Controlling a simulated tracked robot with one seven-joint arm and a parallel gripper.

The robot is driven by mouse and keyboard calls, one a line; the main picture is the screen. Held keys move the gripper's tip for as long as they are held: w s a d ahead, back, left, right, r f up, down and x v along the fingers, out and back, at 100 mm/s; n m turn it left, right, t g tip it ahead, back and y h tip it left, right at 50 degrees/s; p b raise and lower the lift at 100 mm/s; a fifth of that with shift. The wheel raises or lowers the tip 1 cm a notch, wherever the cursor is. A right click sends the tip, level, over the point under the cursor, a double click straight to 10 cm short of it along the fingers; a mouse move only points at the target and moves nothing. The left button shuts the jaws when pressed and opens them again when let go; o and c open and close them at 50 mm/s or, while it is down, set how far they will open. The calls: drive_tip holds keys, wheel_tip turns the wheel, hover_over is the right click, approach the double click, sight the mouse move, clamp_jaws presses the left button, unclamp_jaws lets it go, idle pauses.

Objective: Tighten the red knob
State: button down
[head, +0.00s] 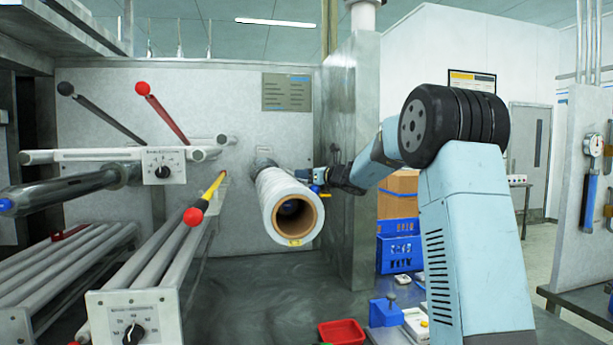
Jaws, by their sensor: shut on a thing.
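My gripper (326,178) is at the end of my blue arm, just right of a large white roll (287,208). The fingers and most of this part are too small and hidden to make out. Elsewhere, a red ball (142,88) tops a red lever at the upper left. Another red ball (193,217) ends a yellow and black lever left of the roll. My gripper is apart from both.
A metal column (352,130) stands just behind my gripper. Dial boxes (161,166) on rails fill the left side. A red tray (342,333) lies low in front. Blue crates (398,253) stand behind my arm. The grey surface under the roll looks mostly clear.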

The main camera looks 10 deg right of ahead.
drive_tip(key=shift+r, duration=0.5)
drive_tip(key=c, duration=0.8)
unclamp_jaws()
drive_tip(key=shift+w+a, duration=0.1)
drive_tip(key=shift+c, duration=0.2)
drive_tip(key=shift+f, duration=0.25)
drive_tip(key=v, duration=1.4)
drive_tip(key=shift+c, duration=0.2)
